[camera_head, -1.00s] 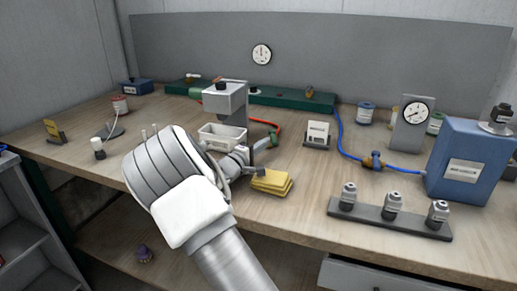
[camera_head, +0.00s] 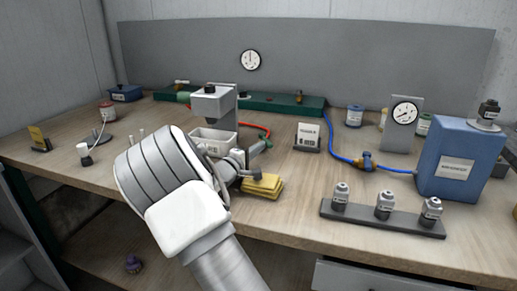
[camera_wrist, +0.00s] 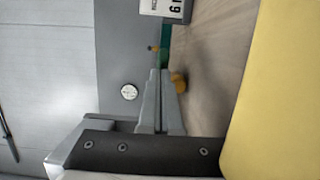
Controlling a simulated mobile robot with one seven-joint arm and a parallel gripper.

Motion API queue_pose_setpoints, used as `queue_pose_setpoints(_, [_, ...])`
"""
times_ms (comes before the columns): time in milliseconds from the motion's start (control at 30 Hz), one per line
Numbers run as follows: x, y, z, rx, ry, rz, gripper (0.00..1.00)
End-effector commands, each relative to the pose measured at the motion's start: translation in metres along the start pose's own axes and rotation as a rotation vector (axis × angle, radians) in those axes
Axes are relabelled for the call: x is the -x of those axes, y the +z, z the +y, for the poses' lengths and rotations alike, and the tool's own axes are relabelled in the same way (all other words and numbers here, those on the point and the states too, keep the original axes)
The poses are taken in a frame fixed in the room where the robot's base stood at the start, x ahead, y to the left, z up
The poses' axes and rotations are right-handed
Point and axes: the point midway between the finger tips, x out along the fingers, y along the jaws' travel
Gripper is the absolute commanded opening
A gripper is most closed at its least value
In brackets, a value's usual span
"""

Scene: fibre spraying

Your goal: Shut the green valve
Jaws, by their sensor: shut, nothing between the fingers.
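My own arm hides most of the gripper in the head view. In the wrist view the closed fingers (camera_wrist: 160,80) point towards the back of the bench. A small orange-brass piece (camera_wrist: 178,82) shows beside the fingertips; whether it belongs to the valve is unclear.
Yellow pads (camera_head: 262,187) lie just below my gripper. A grey stand (camera_head: 214,102) and white tray (camera_head: 213,140) are close on the left. A label holder (camera_head: 307,138) stands to the right, then the blue hose (camera_head: 335,150) and blue box (camera_head: 455,160).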

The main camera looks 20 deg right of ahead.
Motion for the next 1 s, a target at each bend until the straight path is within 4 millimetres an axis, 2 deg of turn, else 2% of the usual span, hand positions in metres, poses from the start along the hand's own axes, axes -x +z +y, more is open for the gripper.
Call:
queue_pose_setpoints(167, [0.018,-0.002,0.001,0.000,-0.002,0.004,0.00])
queue_pose_setpoints(700, [0.142,-0.001,0.002,0.000,-0.001,0.004,0.00])
queue_pose_setpoints(833, [0.161,-0.001,0.001,0.000,-0.001,0.003,0.00])
queue_pose_setpoints(1000, [0.172,0.000,0.000,0.000,-0.001,0.000,0.00])
